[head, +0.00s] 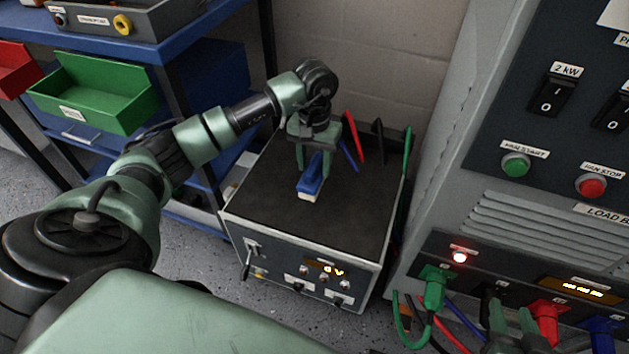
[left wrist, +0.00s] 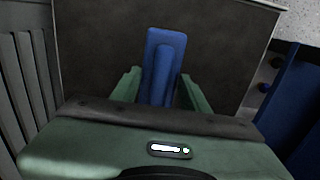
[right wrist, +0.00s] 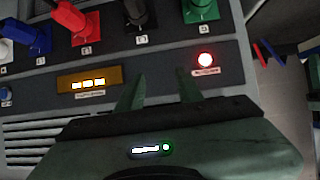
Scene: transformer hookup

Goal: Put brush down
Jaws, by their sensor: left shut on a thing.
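A blue brush (head: 310,187) with a pale end is in my left gripper (head: 314,172), at the top of the grey transformer box (head: 262,203). The gripper points down and is shut on the brush. In the left wrist view the brush (left wrist: 163,62) lies between the two green fingers (left wrist: 158,88) over the dark top. I cannot tell whether the brush touches the top. My right gripper (right wrist: 160,88) is open and empty in front of the load bank panel; its fingers (head: 512,328) also show at the bottom right of the head view.
Red, black, green and blue leads (head: 355,138) stand at the back of the transformer. The load bank (head: 480,215) is on the right, with coloured plugs (head: 437,285) in its lower panel. Blue shelving (head: 205,80) with a green bin (head: 95,92) is on the left. Much of the transformer top is clear.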

